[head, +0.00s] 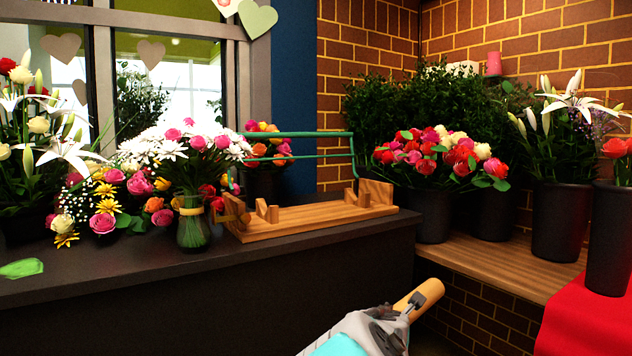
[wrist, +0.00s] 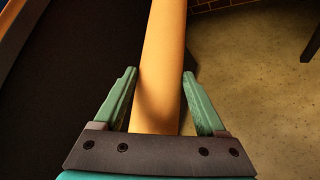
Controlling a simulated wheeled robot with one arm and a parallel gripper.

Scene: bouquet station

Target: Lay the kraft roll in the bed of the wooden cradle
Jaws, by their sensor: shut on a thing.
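The kraft roll (head: 424,292) is a tan cylinder held low in front of the dark counter, tilted up to the right in the head view. My gripper (head: 412,306) is shut on it. In the wrist view the roll (wrist: 162,60) runs lengthwise between the green fingers of my gripper (wrist: 160,78) and out past the top edge. The wooden cradle (head: 320,219) stands on the counter, up and left of my gripper, with upright wooden supports and a green bar frame above. I see no roll in its bed.
A glass vase of flowers (head: 192,232) stands close to the cradle's left end. The dark counter (head: 130,270) has a front edge between my gripper and the cradle. Dark flower buckets (head: 432,216) stand on a wooden shelf (head: 505,262) at right, beside a red cloth (head: 590,318).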

